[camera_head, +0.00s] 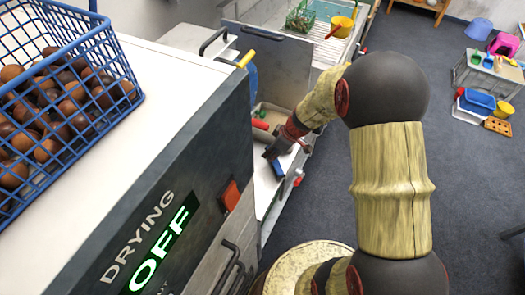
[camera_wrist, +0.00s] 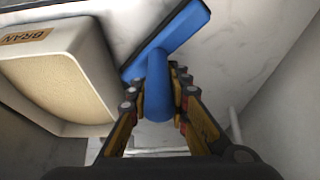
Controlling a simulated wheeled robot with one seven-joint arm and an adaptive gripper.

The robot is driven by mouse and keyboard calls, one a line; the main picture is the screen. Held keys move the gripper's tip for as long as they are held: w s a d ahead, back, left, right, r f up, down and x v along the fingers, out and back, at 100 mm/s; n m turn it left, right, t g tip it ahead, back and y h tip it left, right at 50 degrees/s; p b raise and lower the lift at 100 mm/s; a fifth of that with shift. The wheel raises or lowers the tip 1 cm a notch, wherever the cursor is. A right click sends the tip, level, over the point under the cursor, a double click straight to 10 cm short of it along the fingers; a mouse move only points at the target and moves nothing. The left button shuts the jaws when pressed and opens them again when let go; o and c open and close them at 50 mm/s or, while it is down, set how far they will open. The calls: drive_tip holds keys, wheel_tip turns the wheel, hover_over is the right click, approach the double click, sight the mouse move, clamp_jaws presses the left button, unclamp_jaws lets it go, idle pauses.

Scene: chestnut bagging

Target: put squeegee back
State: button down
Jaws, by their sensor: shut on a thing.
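The blue squeegee (camera_wrist: 158,85) is between the fingers of my gripper (camera_wrist: 160,105) in the wrist view. Its round handle end points toward the camera, and its long flat head slants up to the right over a pale surface. In the head view my gripper (camera_head: 277,150) is low beside the white counter, with the blue squeegee head (camera_head: 277,168) showing just below it. I cannot tell whether the head touches the pale surface. The gripper is shut on the handle.
A cream bin marked BRAN (camera_wrist: 92,65) stands close left of the squeegee. A blue basket of chestnuts (camera_head: 128,85) sits on the drying machine (camera_head: 190,110). A grey panel (camera_head: 280,62) rises behind my gripper. Toys and a crate (camera_head: 485,75) stand at the far right; open floor lies between.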

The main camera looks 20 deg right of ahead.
drive_tip(key=w+a, duration=0.2)
drive_tip(key=a, duration=0.1)
drive_tip(key=shift+w, duration=0.35)
drive_tip(key=shift+s+d+f, duration=0.1)
drive_tip(key=shift+d+f, duration=0.05)
drive_tip(key=shift+f, duration=0.55)
drive_tip(key=shift+d, duration=0.1)
drive_tip(key=shift+f, duration=0.2)
drive_tip(key=c, duration=1.7)
unclamp_jaws()
drive_tip(key=shift+o, duration=0.2)
drive_tip(key=shift+r, duration=0.15)
drive_tip(key=shift+r, duration=0.25)
drive_tip(key=p+v, duration=0.1)
drive_tip(key=v, duration=1)
drive_tip(key=shift+s+r+p, duration=0.2)
drive_tip(key=shift+r+p, duration=0.05)
drive_tip(key=shift+p, duration=0.05)
